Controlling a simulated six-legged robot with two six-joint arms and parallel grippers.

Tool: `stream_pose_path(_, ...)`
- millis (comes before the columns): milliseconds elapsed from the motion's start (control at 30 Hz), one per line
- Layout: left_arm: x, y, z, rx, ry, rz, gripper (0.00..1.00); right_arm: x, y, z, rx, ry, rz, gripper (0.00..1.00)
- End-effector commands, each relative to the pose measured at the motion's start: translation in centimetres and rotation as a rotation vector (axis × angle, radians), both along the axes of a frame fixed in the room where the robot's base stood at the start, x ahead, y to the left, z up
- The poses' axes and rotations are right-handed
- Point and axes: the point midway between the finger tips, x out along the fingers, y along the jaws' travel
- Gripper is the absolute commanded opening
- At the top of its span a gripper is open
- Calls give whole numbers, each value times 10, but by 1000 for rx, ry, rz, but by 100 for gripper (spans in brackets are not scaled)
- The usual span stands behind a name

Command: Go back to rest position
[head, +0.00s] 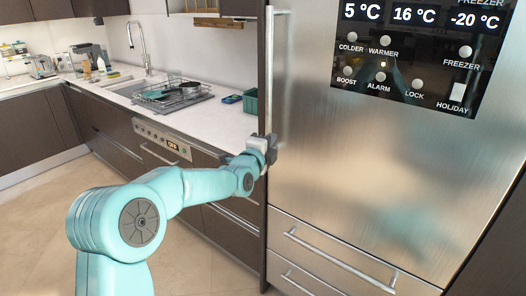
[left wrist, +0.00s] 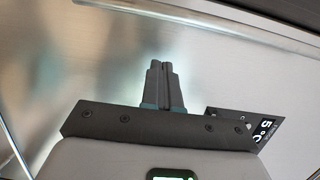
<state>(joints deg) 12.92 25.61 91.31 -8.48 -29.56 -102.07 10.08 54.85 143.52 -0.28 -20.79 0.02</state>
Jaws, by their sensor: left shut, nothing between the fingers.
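My left arm reaches in from the left in the head view, with its gripper (head: 270,148) in front of the left edge of the steel fridge (head: 360,160), by the lower end of the vertical door handle (head: 269,75). In the left wrist view the two dark fingers (left wrist: 165,86) are together with nothing between them. They point toward a brushed steel surface (left wrist: 100,60). I cannot tell whether the gripper touches the handle. My right gripper shows in neither view.
A steel drawer with a bar handle (head: 335,262) is below the fridge door. A white counter (head: 200,112) with a dish rack (head: 175,93) and a green container (head: 250,101) runs along the left. Tiled floor (head: 35,215) is open at the lower left.

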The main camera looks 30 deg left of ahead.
Motion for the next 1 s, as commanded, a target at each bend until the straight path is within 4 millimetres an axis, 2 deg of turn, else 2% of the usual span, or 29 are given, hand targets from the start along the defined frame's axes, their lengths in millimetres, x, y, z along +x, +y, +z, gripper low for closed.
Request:
stream_pose_path(100,-19,2,-2,1,-1,1,0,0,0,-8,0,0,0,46)
stream_pose_path(200,-27,2,-1,1,-1,1,0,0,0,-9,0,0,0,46)
stream_pose_path(433,-32,1,0,0,2,-1,0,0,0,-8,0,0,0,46)
stream_pose_path(533,-26,-8,-16,-8,30,-18,0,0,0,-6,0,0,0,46)
stream_pose_path(567,-23,-13,-27,-13,49,-27,0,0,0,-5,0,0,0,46)
stream_pose_path(633,-19,-31,-64,-30,116,-58,0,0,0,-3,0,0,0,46)
stream_pose_path(767,-30,-76,-159,-97,303,-129,0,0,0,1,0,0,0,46)
stream_pose_path(800,-39,-91,-189,-138,365,-146,0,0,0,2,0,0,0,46)
stream_pose_path(867,-57,-113,-232,-217,462,-163,0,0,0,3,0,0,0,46)
stream_pose_path(900,-71,-127,-259,-280,528,-167,0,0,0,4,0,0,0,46)
stream_pose_path(967,-97,-149,-298,-384,631,-163,0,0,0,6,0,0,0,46)
stream_pose_path(1000,-117,-162,-321,-460,700,-151,0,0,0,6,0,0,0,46)
